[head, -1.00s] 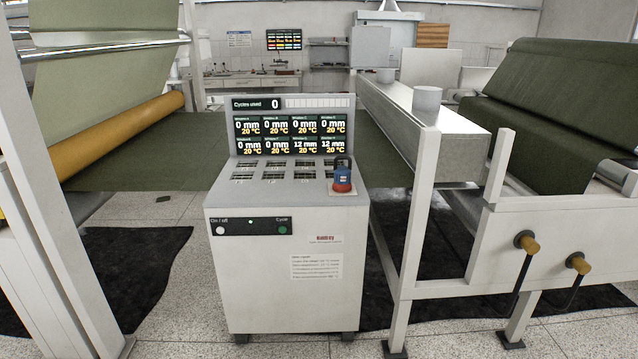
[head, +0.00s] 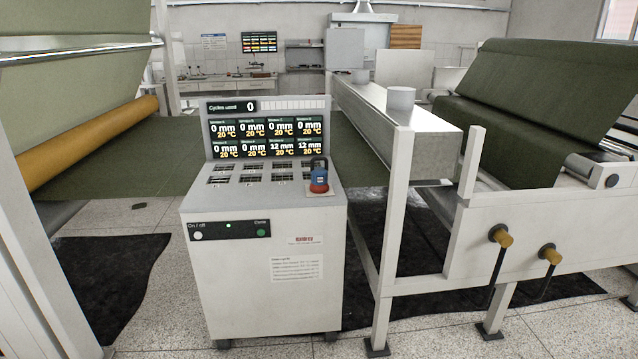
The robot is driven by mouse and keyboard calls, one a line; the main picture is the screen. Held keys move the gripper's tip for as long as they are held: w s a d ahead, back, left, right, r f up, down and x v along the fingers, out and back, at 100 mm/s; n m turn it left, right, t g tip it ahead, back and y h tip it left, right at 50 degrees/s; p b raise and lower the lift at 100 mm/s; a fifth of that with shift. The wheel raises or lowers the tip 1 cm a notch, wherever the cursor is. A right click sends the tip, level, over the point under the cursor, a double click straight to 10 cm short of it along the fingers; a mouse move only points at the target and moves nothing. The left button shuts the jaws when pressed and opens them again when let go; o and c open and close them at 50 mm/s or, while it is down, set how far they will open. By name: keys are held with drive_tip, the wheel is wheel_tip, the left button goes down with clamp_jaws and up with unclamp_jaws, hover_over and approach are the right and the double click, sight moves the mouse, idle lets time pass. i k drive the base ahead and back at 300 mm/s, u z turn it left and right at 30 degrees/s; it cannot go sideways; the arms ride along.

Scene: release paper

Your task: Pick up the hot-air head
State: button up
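I cannot make out a hot-air head for certain in the head view. Small dark and reddish items (head: 203,76), too small to tell apart, lie on the far workbench (head: 215,89) against the back wall. A small blue and red object with a black loop (head: 319,178) stands on the right of the control console's sloped top; it looks like a padlock. My gripper is not in view.
The white control console (head: 262,270) with a lit display (head: 267,135) stands close in front. A white machine frame (head: 393,220) with yellow-knobbed handles (head: 501,236) blocks the right. Green web (head: 115,165) and an orange roller (head: 85,145) lie left. Speckled floor shows between dark mats (head: 95,270).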

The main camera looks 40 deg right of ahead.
sight(319, 185)
drive_tip(key=i, duration=1)
drive_tip(key=u, duration=0.05)
